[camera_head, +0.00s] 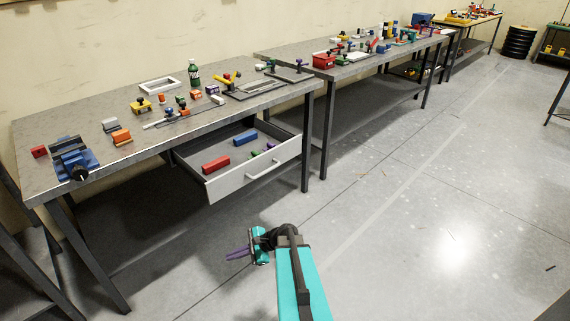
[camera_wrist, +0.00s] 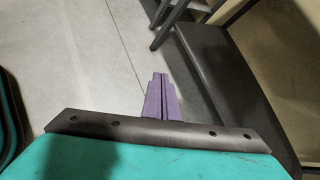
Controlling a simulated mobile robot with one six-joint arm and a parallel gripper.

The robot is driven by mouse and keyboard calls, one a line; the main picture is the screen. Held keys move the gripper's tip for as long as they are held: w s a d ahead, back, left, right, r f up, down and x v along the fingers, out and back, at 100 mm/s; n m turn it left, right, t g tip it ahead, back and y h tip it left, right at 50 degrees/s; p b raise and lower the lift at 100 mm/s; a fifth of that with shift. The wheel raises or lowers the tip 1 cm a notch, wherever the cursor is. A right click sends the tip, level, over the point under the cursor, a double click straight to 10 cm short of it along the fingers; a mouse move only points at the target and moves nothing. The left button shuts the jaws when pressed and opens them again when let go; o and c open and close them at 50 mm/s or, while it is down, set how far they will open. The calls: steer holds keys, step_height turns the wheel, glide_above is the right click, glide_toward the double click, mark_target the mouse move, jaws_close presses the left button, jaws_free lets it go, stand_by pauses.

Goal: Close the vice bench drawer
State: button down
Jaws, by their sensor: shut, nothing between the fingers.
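The vice bench (camera_head: 120,163) stands at the left with a blue vice (camera_head: 74,160) on its front left corner. Its drawer (camera_head: 255,173) is pulled out below the top, with a light grey front and a pale bar handle (camera_head: 263,170). A red block, a blue block and small green and purple pieces lie inside it. My gripper (camera_head: 236,254) has purple fingers and is shut and empty. In the head view it is in front of and below the drawer, apart from it. The fingers also show in the wrist view (camera_wrist: 162,98); the handle cannot be made out there.
A second bench (camera_head: 350,65) stands to the right, with parts on top. Bench legs (camera_head: 306,143) rise just right of the drawer.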

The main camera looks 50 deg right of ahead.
steer(key=s+d+r+m+t+h, duration=0.2)
steer(key=d+r, duration=0.5)
steer(key=d, duration=0.4)
steer(key=s+d+r+m+t+h, duration=0.3)
steer(key=d+r+m, duration=0.4)
steer(key=d, duration=0.5)
steer(key=s+d+r+m+t+h, duration=0.3)
steer(key=d+r, duration=0.5)
steer(key=d, duration=0.3)
steer(key=shift+s+d+r+m+t, duration=0.2)
steer(key=shift+d+m+t, duration=0.1)
steer(key=shift+m+t, duration=0.4)
steer(key=shift+w, duration=0.1)
steer(key=p, duration=0.3)
glide_toward(280, 156)
steer(key=w, duration=0.5)
steer(key=shift+r, duration=0.15)
steer(key=shift+w, duration=0.75)
